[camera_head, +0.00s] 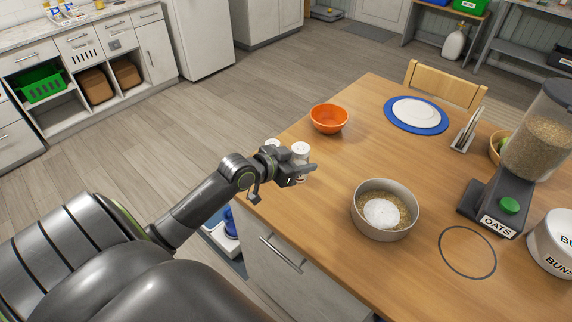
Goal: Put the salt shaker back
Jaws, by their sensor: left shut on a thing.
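My left gripper (303,173) is shut on the salt shaker (301,151), a small shaker with a white top, near the table's left edge. The gripper covers part of its body, and I cannot tell whether its base touches the table. A second white top (271,144) shows just left of it, mostly hidden behind my arm. My right gripper is not in view.
On the wooden table (330,240) stand a grey bowl (366,228) of grain with a white heap, an orange bowl (329,119), an oats dispenser (497,194), a white bun canister (550,240) and a blue placemat (391,113) with a plate. A dark ring (441,250) marks the tabletop.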

